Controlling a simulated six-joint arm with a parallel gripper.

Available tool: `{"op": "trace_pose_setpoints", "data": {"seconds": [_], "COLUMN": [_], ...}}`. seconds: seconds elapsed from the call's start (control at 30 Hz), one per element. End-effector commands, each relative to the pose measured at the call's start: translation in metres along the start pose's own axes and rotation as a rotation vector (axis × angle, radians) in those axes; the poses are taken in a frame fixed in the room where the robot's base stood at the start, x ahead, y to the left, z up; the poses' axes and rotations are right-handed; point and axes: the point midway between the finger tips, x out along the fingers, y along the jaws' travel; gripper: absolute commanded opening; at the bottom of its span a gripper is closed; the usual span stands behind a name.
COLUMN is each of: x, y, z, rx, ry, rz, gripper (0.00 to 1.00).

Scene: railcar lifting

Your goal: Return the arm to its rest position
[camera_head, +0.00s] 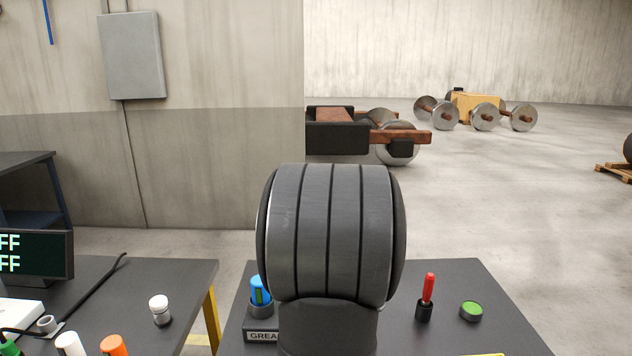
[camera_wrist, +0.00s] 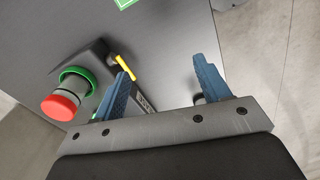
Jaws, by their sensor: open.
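My gripper (camera_wrist: 160,66) shows in the wrist view, its two blue fingers spread apart with nothing between them. It is over a dark grey table top (camera_wrist: 170,30). My dark grey arm link fills the middle of the head view and hides part of the table behind it. The gripper itself does not show in the head view.
In the wrist view a red-topped part (camera_wrist: 60,105) with a green ring stands left of the fingers. The right table holds a blue item (camera_head: 261,290), a red-handled tool (camera_head: 428,290) and a green disc (camera_head: 471,310). A white bottle (camera_head: 160,311) stands on the left table.

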Motion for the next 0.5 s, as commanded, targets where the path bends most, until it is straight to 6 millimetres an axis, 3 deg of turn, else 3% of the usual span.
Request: {"op": "trace_pose_setpoints", "data": {"seconds": [0.3, 0.5], "x": [0.019, 0.040], "y": [-0.060, -0.057], "z": [-0.016, -0.048], "rx": [-0.027, -0.031], "ry": [0.000, 0.000], "rz": [-0.002, -0.002], "gripper": [0.69, 0.69]}}
